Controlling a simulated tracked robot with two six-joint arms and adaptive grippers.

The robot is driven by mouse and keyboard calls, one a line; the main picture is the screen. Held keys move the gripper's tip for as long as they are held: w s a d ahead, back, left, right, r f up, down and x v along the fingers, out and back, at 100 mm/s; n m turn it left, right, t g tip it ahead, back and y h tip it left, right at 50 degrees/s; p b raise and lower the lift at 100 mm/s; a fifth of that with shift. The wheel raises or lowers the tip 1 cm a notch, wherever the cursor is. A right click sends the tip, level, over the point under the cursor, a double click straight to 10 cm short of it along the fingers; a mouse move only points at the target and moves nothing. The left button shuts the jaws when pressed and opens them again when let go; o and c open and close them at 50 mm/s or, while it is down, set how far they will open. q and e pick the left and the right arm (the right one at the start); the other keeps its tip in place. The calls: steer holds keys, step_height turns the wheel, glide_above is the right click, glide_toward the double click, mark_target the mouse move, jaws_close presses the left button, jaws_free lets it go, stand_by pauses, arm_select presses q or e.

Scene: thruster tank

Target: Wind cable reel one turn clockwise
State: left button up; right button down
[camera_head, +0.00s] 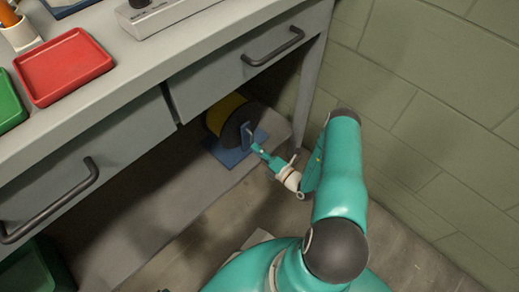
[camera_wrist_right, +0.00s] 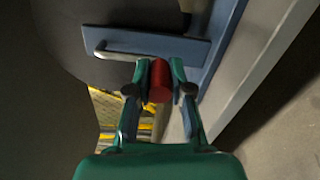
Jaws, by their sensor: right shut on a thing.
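The cable reel (camera_head: 229,112) stands on a low shelf under the workbench, with yellow cable and a dark round flange (camera_wrist_right: 75,25). Its blue stand (camera_head: 232,155) rests on the shelf. A flat blue-grey bar (camera_wrist_right: 180,48) and a thin pale bent rod (camera_wrist_right: 108,53) lie across the flange in the right wrist view. My right gripper (camera_head: 254,147) reaches in from the right, at the reel's near face. In the wrist view, its fingers (camera_wrist_right: 158,75) are shut on a red handle (camera_wrist_right: 159,88). The handle is hidden in the head view. My left gripper is not in view.
The workbench drawers (camera_head: 250,65) with dark pull handles hang above the reel. A bench leg (camera_head: 312,85) and a block wall (camera_head: 430,100) stand right of it. A red tray (camera_head: 62,66) lies on the bench top. A green bin (camera_head: 35,268) is at lower left.

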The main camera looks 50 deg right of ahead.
steer(key=shift+f, duration=0.1)
stand_by(0.3)
steer(key=c, duration=1)
jaws_free()
steer(key=shift+c, duration=0.2)
steer(key=s+a, duration=0.1)
steer(key=s, duration=1.1)
